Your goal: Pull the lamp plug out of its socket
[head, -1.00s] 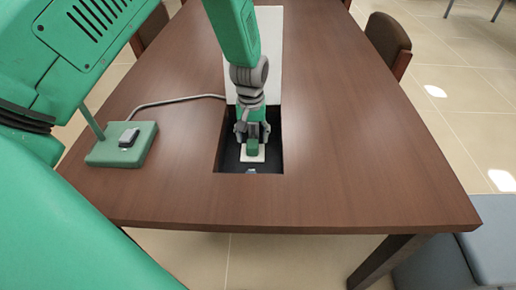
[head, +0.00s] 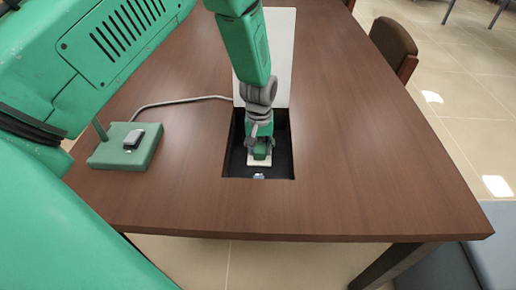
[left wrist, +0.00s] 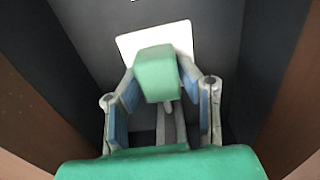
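The green lamp plug (head: 260,148) stands in the white socket plate (head: 258,163) inside a dark recess in the table. The left wrist view also shows the plug (left wrist: 157,73) in front of the white plate (left wrist: 130,44). My left gripper (head: 260,144) points down into the recess. Its two fingers (left wrist: 158,82) lie on both sides of the plug, and no gap shows at the tips, so it looks shut on it. The lamp's green base (head: 125,147), with a grey switch, stands to the left. Its grey cord (head: 180,102) runs toward the recess. My right gripper is out of view.
The brown table (head: 360,170) is clear to the right of the recess. A white panel (head: 280,50) lies behind the recess. The recess walls (left wrist: 215,35) are close around my gripper. A brown chair (head: 393,45) stands at the far right.

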